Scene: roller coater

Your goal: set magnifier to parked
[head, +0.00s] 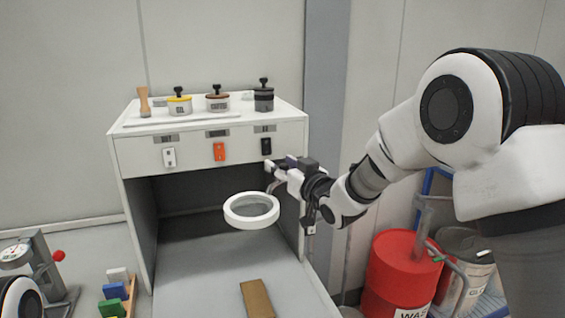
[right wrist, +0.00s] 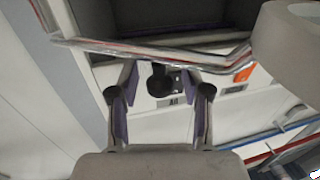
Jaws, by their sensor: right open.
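The magnifier (head: 230,217) is a white ring with a grey lens, held out over the bench in front of the cabinet's dark opening. Its pale ring also shows at the upper right of the right wrist view (right wrist: 291,42). A thin metal arm (right wrist: 150,54) crosses that view. My right gripper (head: 278,167) is just above and right of the ring, near the cabinet's right front edge. In the right wrist view its fingers (right wrist: 160,88) are apart, with a dark rounded knob (right wrist: 159,80) showing between them. I cannot tell whether they touch it. My left gripper is out of view.
The cabinet front (head: 190,142) carries white, orange (head: 219,152) and black (head: 266,146) switches. Several lidded pots stand on top. A brown block (head: 257,299) lies on the bench. A red drum (head: 398,270) stands at right. A gauge stand (head: 40,262) is at left.

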